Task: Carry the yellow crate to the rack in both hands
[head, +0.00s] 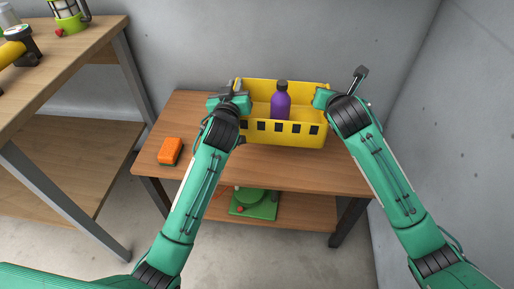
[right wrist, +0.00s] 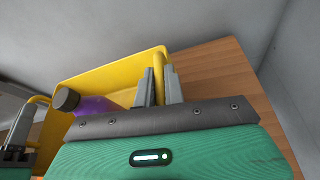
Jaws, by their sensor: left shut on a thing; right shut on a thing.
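The yellow crate (head: 292,138) is at the top of the low wooden rack (head: 300,178), level and near its back. A purple bottle with a dark cap (head: 281,102) stands inside the crate. My left gripper (head: 237,94) is shut on the crate's left end.
An orange block (head: 170,151) lies on the rack's top at the left. A green round object (head: 255,202) is on the lower shelf. Grey walls close in behind and at the right.

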